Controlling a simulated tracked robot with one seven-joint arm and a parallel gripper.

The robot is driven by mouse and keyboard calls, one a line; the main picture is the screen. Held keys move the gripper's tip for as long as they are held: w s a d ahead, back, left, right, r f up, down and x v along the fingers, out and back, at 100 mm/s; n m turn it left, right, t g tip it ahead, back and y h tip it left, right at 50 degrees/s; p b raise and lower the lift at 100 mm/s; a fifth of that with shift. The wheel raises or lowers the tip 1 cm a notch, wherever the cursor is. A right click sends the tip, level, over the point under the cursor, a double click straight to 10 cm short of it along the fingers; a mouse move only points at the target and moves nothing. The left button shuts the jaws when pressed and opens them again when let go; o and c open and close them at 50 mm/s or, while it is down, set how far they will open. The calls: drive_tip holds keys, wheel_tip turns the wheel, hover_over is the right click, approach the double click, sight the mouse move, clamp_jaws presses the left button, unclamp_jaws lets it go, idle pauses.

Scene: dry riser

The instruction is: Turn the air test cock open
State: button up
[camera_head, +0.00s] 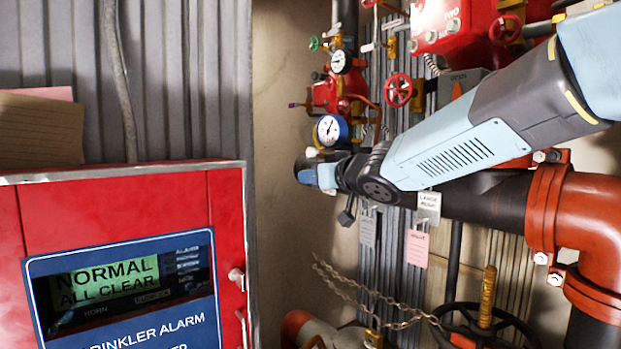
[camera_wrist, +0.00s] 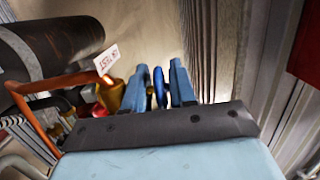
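The air test cock's yellow brass body (camera_wrist: 111,95) shows left of my gripper in the wrist view, with a white tag (camera_wrist: 106,59) above it, its lettering partly readable as "TEST". A dark blue handle (camera_wrist: 160,87) stands between the two light-blue fingers of my gripper (camera_wrist: 160,88). The fingers are apart, with a narrow gap visible between the handle and the right finger. I cannot tell whether the left finger touches it. In the head view my gripper (camera_head: 318,175) is below the blue-rimmed gauge, and the cock cannot be made out there.
A blue-rimmed gauge (camera_head: 331,130), a white gauge (camera_head: 341,62) and a red handwheel (camera_head: 398,90) are close above my wrist. A large dark pipe (camera_head: 490,203) runs behind my arm. A red alarm cabinet (camera_head: 120,210) stands at left. Hanging tags (camera_head: 417,247) and a chain are below.

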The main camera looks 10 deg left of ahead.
drive_tip(key=v, duration=1.2)
drive_tip(key=shift+d, duration=0.4)
drive_tip(key=shift+s, duration=0.15)
drive_tip(key=s+d+f+m+h, duration=0.1)
drive_tip(key=d+f+m+h, duration=0.25)
drive_tip(key=d, duration=0.45)
drive_tip(key=s+d+f+m+t+h, duration=0.15)
drive_tip(key=d+h, duration=0.25)
drive_tip(key=d, duration=0.4)
drive_tip(key=d+f+m+h, duration=0.3)
drive_tip(key=d+h, duration=0.1)
drive_tip(key=d, duration=0.5)
drive_tip(key=s+d+f+m+g, duration=0.1)
drive_tip(key=s+d+f+g, duration=0.1)
drive_tip(key=s+f, duration=0.3)
drive_tip(key=s+d+f+g, duration=0.2)
drive_tip(key=s+f+g, duration=0.2)
drive_tip(key=s, duration=0.6)
drive_tip(key=shift+s+d+f+m+g+h, duration=0.2)
drive_tip(key=shift+f+m+g+h, duration=0.2)
drive_tip(key=shift+f, duration=0.35)
